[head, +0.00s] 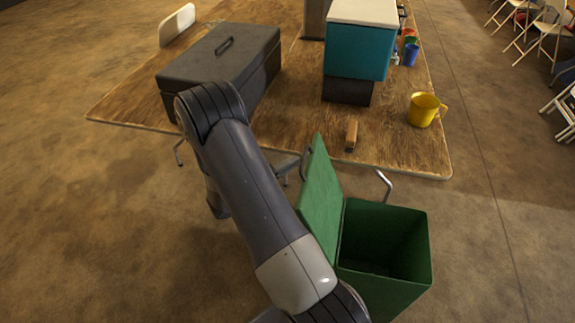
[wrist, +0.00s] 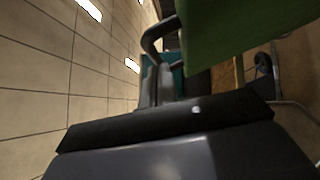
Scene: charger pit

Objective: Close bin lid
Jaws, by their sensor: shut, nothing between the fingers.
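The green bin (head: 405,285) stands on the floor in front of the table, its dark inside in view and looking empty. Its green lid (head: 320,200) stands up, open, along the bin's left side. A dark curved handle (head: 305,163) is on the lid's outer face; the handle also shows in the wrist view (wrist: 149,38), beside the green lid (wrist: 235,28). My gripper (head: 291,164) is on the outer, left side of the lid, close to the handle. In the wrist view my gripper (wrist: 157,80) is shut and empty. I cannot tell whether it touches the lid.
The wooden table (head: 400,155) stands behind the bin. Floor right of the bin is clear. Folding chairs (head: 545,40) stand far right.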

